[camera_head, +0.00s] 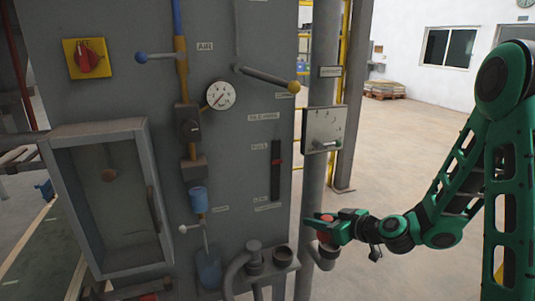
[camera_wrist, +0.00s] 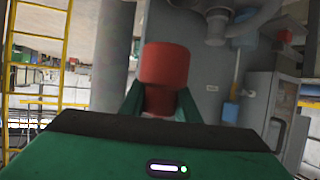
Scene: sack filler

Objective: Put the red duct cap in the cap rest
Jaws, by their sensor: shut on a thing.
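The red duct cap (camera_head: 325,237) is between the fingers of my gripper (camera_head: 318,228), just right of the grey panel's lower right edge. In the wrist view the red cap (camera_wrist: 166,64) stands out between the green fingers (camera_wrist: 160,103), which are shut on its narrower part. A dark round cup (camera_head: 283,254) on a small shelf at the panel's lower right looks like the cap rest, but I cannot be sure. It is left of and below my gripper, apart from the cap. An open-looking pipe stub (camera_head: 327,254) is close below the cap; I cannot tell whether they touch.
A bent grey pipe (camera_head: 236,272) and a capped stub (camera_head: 254,258) stand left of the cup. A vertical grey pipe (camera_head: 310,190) runs behind my gripper. A glass-fronted box (camera_head: 110,205) juts out at the panel's left.

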